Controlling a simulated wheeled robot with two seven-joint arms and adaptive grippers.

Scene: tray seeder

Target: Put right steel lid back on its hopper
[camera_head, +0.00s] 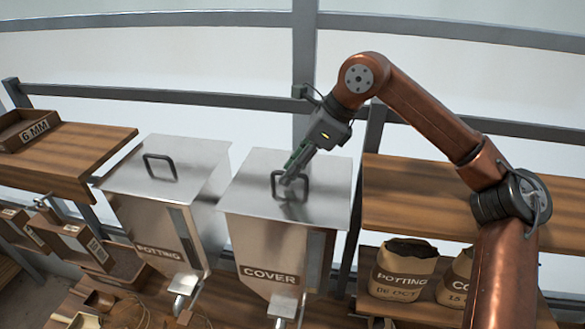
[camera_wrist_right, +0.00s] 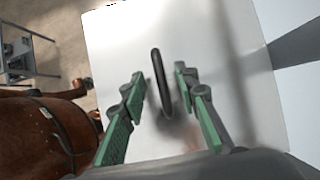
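The right steel lid (camera_head: 325,205) lies flat on top of the hopper labelled COVER (camera_head: 268,255). Its dark loop handle (camera_head: 276,186) stands up in the middle. My right gripper (camera_head: 293,178) reaches down over this lid from the right, its fingertips at the handle. In the right wrist view the green-padded fingers (camera_wrist_right: 158,95) are apart, one on each side of the handle (camera_wrist_right: 158,80), with gaps between. The lid's bright plate (camera_wrist_right: 225,50) fills the middle of that view. My left gripper is in neither view.
The POTTING hopper (camera_head: 160,235) stands to the left with its own flat lid (camera_head: 195,165) and handle. A wooden shelf (camera_head: 410,200) is at the right, with paper bags (camera_head: 402,270) below it. A 6 MM box (camera_head: 28,130) sits on the left shelf (camera_head: 85,150). Grey rails run behind.

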